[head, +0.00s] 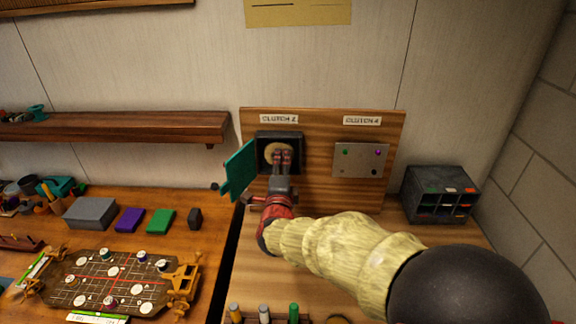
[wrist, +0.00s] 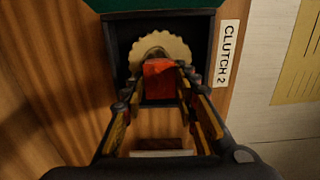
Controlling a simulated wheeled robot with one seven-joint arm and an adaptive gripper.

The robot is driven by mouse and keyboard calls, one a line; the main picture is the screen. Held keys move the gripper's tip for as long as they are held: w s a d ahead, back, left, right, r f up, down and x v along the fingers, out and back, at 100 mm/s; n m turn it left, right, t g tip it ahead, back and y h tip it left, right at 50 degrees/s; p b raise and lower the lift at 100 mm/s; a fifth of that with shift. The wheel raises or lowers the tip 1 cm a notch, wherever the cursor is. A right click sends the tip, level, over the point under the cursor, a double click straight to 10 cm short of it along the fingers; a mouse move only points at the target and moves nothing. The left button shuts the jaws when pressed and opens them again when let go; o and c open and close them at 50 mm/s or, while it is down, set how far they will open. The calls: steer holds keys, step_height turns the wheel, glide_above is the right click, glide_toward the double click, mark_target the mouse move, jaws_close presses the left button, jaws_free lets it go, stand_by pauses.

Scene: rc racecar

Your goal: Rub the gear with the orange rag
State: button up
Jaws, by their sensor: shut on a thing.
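The gear (wrist: 161,44) is a pale, toothed disc inside the dark open box labelled CLUTCH 2. It also shows in the head view (head: 268,152), partly covered by my gripper. My gripper (head: 282,156) reaches into the box opening. In the wrist view, my gripper (wrist: 161,84) is shut on the orange rag (wrist: 158,76), which sits between the fingertips. The rag is in front of the lower middle of the gear and overlaps it in the picture. I cannot tell whether the rag touches the gear.
The box's teal door (head: 239,171) hangs open on the left. A metal plate (head: 360,160) sits under the CLUTCH 4 label. A dark compartment organizer (head: 411,205) stands at right. Several small cylinders, including a green one (head: 294,312), stand at the front. A game board (head: 100,282) lies on the left table.

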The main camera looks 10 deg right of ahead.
mark_target(268, 155)
steer(key=shift+w+a+b, duration=0.25)
steer(key=shift+a+b, duration=0.05)
steer(key=shift+a, duration=0.85)
steer(key=shift+w+a+b, duration=0.2)
steer(key=shift+a+b, duration=0.1)
steer(key=shift+a, duration=0.8)
steer(key=shift+d+b, duration=0.1)
steer(key=shift+b, duration=0.3)
steer(key=s+d+b, duration=0.1)
steer(key=d+b, duration=0.4)
steer(key=d, duration=0.1)
steer(key=shift+s, duration=0.15)
steer(key=shift+d, duration=0.1)
steer(key=shift+r, duration=0.1)
